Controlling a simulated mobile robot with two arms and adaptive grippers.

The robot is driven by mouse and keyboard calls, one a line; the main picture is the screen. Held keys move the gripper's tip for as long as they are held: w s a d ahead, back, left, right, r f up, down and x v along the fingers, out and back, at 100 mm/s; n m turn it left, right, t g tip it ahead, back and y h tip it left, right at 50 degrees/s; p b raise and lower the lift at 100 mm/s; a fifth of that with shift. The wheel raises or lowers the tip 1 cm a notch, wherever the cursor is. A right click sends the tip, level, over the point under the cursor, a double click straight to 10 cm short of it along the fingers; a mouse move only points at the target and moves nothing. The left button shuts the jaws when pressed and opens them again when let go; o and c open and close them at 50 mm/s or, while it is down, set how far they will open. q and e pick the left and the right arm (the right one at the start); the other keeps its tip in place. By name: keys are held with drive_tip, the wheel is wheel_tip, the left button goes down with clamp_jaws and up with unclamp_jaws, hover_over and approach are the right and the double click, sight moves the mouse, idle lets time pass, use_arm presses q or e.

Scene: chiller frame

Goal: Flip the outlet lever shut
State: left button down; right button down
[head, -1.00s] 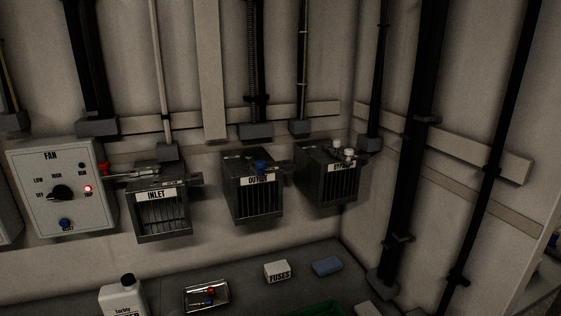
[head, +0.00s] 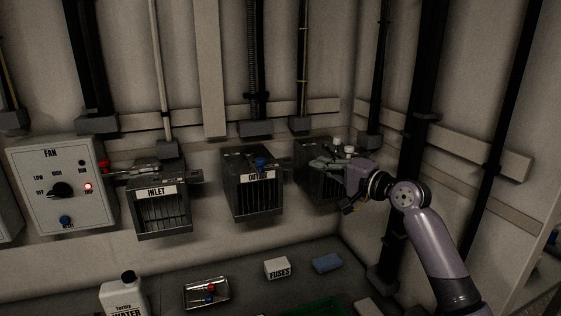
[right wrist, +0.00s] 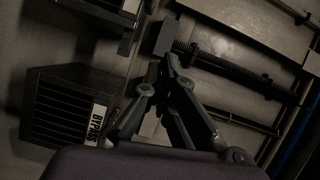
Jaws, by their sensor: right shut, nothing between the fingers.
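The outlet box (head: 252,198) is a dark ribbed box on the back wall with a white label reading partly "OUTLET". A blue-knobbed lever (head: 260,163) shows at its top, just above the label and partly covering it. My right gripper (head: 316,162) is in front of and over the top of the bypass box (head: 315,188), to the right of the blue knob and apart from it. Its fingers are shut and empty, pointing left. In the right wrist view the shut fingers (right wrist: 167,62) point up past the bypass box (right wrist: 62,112). My left gripper is out of view.
The inlet box (head: 163,215) with a red-knobbed lever (head: 104,167) and the fan panel (head: 60,190) are at left. White knobs (head: 348,150) stand by the bypass box. Below are a fuses box (head: 277,268), a blue block (head: 327,263), a tray (head: 188,303) and a water jug (head: 122,298).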

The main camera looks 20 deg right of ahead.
drive_tip(key=shift+w, duration=0.1)
drive_tip(key=w+a+p, duration=0.4)
drive_tip(key=w+a, duration=0.4)
drive_tip(key=shift+f, duration=0.45)
drive_tip(key=shift+w, duration=0.1)
drive_tip(key=shift+a, duration=0.1)
